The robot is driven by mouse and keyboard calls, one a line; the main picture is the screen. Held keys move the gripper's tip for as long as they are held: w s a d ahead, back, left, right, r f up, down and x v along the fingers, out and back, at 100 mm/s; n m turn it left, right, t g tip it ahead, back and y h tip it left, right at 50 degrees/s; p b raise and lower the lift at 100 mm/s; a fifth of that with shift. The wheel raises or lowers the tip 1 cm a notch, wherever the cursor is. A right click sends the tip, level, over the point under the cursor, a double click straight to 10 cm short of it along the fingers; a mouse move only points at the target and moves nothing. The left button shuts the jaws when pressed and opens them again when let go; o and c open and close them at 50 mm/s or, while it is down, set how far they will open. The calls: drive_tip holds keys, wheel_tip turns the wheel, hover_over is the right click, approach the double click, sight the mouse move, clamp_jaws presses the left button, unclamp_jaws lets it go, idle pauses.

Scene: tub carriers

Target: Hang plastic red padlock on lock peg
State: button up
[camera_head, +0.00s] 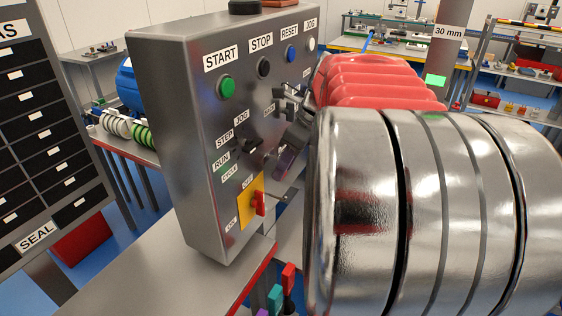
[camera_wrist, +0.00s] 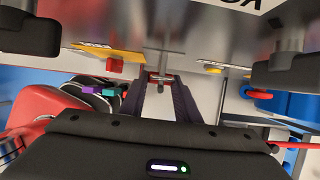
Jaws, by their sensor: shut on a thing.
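My gripper (camera_head: 288,165) is in front of the grey control panel, right of its red rotary knob on a yellow plate. A crossbar (camera_wrist: 165,51) shows beyond the fingertips in the wrist view.
The control panel (camera_head: 195,125) carries buttons and switches. The red knob (camera_head: 257,203) is close to my gripper. Red (camera_head: 289,274), teal (camera_head: 275,297) and purple pieces stand at the table edge below. The grey tabletop (camera_head: 150,285) left of them is bare.

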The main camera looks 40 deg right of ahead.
sight(284, 177)
drive_tip(key=shift+w+a+f, duration=0.1)
drive_tip(key=shift+w+f, duration=0.25)
drive_tip(key=shift+f, duration=0.35)
drive_tip(key=shift+a+f, duration=0.1)
drive_tip(key=shift+f, duration=0.15)
drive_tip(key=shift+c, duration=0.5)
drive_tip(key=o, duration=1.5)
drive_tip(key=shift+w+r, duration=0.1)
drive_tip(key=shift+r, duration=0.1)
drive_tip(key=shift+f, duration=2)
drive_tip(key=shift+s+d+f, duration=0.15)
drive_tip(key=shift+s+d, duration=0.5)
drive_tip(key=shift+s, duration=1.1)
drive_tip(key=shift+s+d+f, duration=0.15)
drive_tip(key=shift+s+d, duration=0.45)
drive_tip(key=shift+s, duration=1.1)
drive_tip(key=shift+s+d+f, duration=0.15)
drive_tip(key=shift+s+d, duration=0.5)
drive_tip(key=shift+s, duration=1.1)
